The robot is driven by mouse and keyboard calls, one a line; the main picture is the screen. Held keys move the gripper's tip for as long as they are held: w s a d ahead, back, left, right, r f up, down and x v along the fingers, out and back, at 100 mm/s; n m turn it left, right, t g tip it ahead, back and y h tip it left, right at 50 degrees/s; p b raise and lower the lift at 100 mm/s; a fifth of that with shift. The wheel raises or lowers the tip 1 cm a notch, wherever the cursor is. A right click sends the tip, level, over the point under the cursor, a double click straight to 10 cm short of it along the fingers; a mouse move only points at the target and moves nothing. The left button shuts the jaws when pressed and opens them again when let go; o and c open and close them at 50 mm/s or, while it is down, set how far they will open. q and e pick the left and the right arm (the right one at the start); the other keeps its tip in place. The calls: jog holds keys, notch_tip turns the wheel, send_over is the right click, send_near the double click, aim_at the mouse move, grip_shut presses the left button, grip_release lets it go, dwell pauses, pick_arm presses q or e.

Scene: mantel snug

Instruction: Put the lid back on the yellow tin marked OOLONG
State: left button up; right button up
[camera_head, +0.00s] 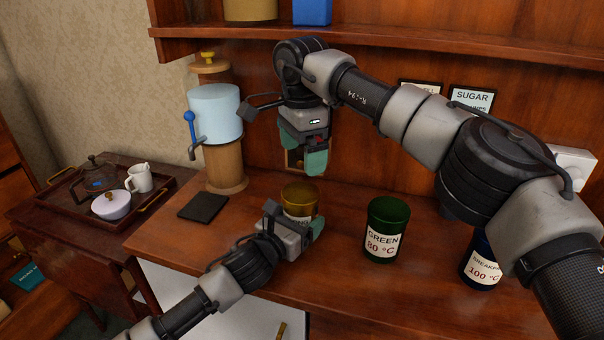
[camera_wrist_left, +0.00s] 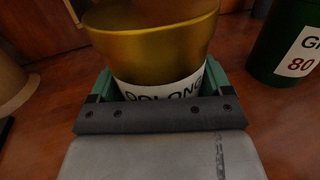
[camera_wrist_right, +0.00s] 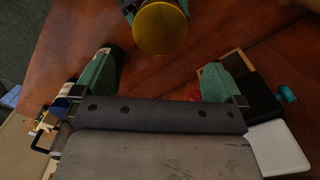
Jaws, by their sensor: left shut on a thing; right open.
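The yellow tin marked OOLONG (camera_head: 299,194) stands on the wooden counter. Its label shows in the left wrist view (camera_wrist_left: 155,62), and its round yellow top shows at the upper edge of the right wrist view (camera_wrist_right: 160,28). My left gripper (camera_head: 298,222) is shut around the tin's lower body, at the label. My right gripper (camera_head: 305,160) is open, behind and above the tin near the back panel. I cannot make out a separate yellow lid.
A green tin marked GREEN (camera_head: 386,230) stands to the right, with a blue tin (camera_head: 482,262) farther right. A dispenser (camera_head: 214,115) and a dark flat pad (camera_head: 203,206) are at left. A shelf (camera_head: 390,38) overhangs the counter. Counter between the yellow and green tins is clear.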

jog(key=shift+r, duration=1.7)
pick_arm(q)
jog(key=o, duration=1.2)
jog(key=shift+v, duration=5.4)
pick_arm(e)
jog(key=shift+f, duration=0.1)
